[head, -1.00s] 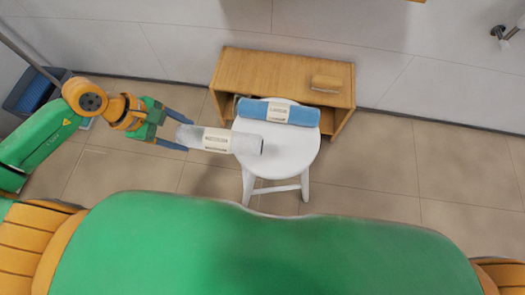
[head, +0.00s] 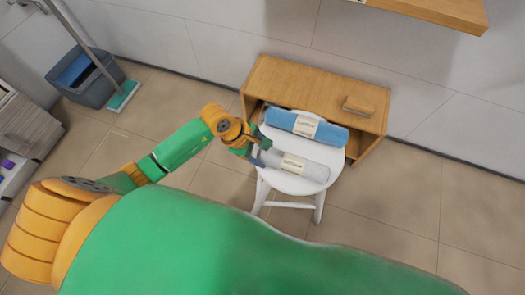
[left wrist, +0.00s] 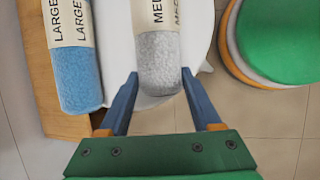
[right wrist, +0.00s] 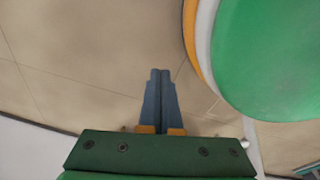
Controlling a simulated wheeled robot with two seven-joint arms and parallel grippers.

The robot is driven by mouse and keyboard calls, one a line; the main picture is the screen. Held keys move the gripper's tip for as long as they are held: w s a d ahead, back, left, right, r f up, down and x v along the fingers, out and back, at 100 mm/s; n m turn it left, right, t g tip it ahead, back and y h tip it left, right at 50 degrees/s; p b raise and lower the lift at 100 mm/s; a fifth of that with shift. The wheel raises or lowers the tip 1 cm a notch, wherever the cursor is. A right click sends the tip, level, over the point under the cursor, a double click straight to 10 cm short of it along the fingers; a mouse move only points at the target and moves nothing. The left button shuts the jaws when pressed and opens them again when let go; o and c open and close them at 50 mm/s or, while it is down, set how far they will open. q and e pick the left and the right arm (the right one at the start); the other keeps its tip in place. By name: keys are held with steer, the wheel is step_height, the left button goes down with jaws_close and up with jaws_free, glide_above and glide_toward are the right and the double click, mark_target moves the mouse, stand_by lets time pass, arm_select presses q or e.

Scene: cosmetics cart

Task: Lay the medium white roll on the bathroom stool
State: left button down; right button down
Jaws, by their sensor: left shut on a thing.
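The medium white roll (head: 304,168) is over the front part of the white stool (head: 282,184) seat, roughly parallel to the blue roll. It looks level; whether it touches the seat is not clear. In the left wrist view the white roll (left wrist: 159,55) shows a label starting "MED". My left gripper (head: 264,154) is shut on the roll's left end, with one finger on each side (left wrist: 159,75). My right gripper (right wrist: 160,72) is shut and empty above the floor in the right wrist view, and is not seen in the head view.
A blue roll (head: 330,133) labelled "LARGE" in the left wrist view (left wrist: 76,80) lies along the seat's back. A wooden bench (head: 290,83) stands behind the stool against the wall. A grey bucket (head: 92,88) with a mop is at the far left. Floor right of the stool is clear.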

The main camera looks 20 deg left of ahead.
arm_select(q)
steer(key=shift+f, duration=0.2)
steer(key=shift+c, duration=0.4)
jaws_free()
steer(key=shift+r, duration=0.1)
steer(key=shift+a+r, duration=0.15)
steer(key=shift+r, duration=0.3)
steer(key=p+v, duration=0.3)
steer(key=v, duration=0.8)
arm_select(e)
steer(key=shift+g, duration=0.3)
steer(key=s+a+r, duration=0.2)
steer(key=shift+s+r, duration=0.1)
steer(key=shift+r, duration=0.3)
arm_select(q)
steer(key=shift+s+r, duration=0.15)
